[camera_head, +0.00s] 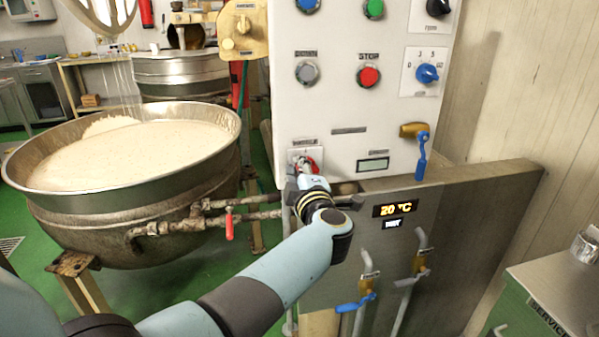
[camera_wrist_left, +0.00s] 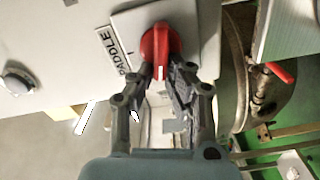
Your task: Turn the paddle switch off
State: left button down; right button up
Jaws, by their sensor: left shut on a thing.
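The red paddle switch (camera_wrist_left: 158,42) sits on a pale plate (camera_wrist_left: 190,22) beside a label reading PADDLE. A white mark shows on the knob, partly between my fingers. My left gripper (camera_wrist_left: 164,78) is shut on the red knob, a finger on each side of it. In the head view the switch (camera_head: 306,164) is at the lower left of the white control panel (camera_head: 330,108), with my left gripper (camera_head: 302,172) in front of it and covering part of it. My right gripper is in neither view.
A large kettle (camera_head: 48,205) of pale mix stands left of the panel. A red stop button (camera_head: 369,76), a blue knob (camera_head: 427,73) and a blue-handled valve (camera_head: 422,155) are nearby. A green cabinet (camera_head: 550,310) stands at lower right.

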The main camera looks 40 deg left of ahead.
aim_at(295, 122)
pick_arm(q)
jog(key=shift+f+n+b, duration=0.25)
jog(key=shift+n+b, duration=0.15)
jog(key=shift+n, duration=0.35)
jog(key=shift+f+n+b, duration=0.2)
jog(key=shift+n+b, duration=0.15)
jog(key=shift+n, duration=0.4)
jog(key=c, duration=1.3)
grip_release()
jog(key=shift+c, duration=0.2)
jog(key=shift+r, duration=0.1)
notch_tip(295, 122, up, 10)
jog(key=shift+s+d+f, duration=0.1)
jog(key=shift+f, duration=0.15)
jog(key=shift+r, duration=0.2)
